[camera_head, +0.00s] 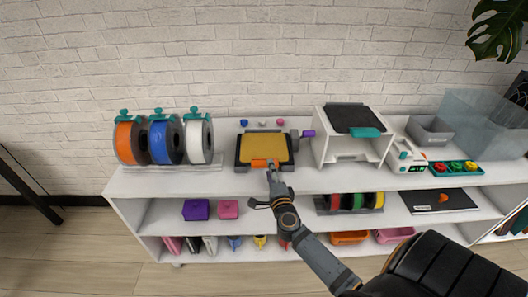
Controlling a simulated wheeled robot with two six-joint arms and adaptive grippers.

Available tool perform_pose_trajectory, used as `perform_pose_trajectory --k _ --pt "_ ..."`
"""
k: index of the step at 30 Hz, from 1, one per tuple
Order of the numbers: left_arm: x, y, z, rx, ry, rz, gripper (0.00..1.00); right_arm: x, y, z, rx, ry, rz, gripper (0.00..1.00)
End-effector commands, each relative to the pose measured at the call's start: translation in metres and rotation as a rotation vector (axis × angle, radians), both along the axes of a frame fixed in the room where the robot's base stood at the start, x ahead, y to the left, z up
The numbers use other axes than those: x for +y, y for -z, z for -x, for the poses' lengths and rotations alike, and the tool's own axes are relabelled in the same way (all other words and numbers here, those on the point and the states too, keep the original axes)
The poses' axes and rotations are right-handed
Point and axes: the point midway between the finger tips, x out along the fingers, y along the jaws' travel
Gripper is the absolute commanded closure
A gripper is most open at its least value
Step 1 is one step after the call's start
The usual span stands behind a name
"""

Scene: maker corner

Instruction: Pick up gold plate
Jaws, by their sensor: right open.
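The gold plate (264,146) lies flat on a dark bed (242,158) on the white shelf's top. An orange tab (260,163) sits at the plate's front edge. My right gripper (272,170) is open, with its fingertips at or just in front of the orange tab. I cannot tell whether they touch it. The gripper covers the right end of the tab. My left gripper is not in view.
Orange, blue and white spools (165,141) stand left of the plate. A purple-ended knob (307,133) is close on its right, then a white machine (350,150). Small coloured pieces (262,123) lie behind. Boxes (196,209) and spools (352,202) fill the lower shelf.

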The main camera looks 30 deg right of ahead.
Motion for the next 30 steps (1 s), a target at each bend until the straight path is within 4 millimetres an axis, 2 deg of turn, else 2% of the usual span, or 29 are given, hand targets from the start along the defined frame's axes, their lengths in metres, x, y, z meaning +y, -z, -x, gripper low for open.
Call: perform_pose_trajectory --k 5,12,15,22,30 --pt "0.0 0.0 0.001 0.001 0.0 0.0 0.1 -0.002 0.0 -0.005 0.001 0.0 0.0 0.55" --pt "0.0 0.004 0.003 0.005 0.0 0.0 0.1 -0.013 0.001 -0.042 -0.001 0.0 0.0 0.55" --pt "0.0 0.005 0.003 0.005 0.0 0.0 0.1 -0.017 0.001 -0.051 0.001 -0.001 0.001 0.55" --pt "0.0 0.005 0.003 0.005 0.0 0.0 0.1 -0.018 0.001 -0.053 0.001 -0.001 0.001 0.55" --pt "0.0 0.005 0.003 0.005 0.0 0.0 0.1 -0.017 0.001 -0.053 0.001 -0.001 0.001 0.9"
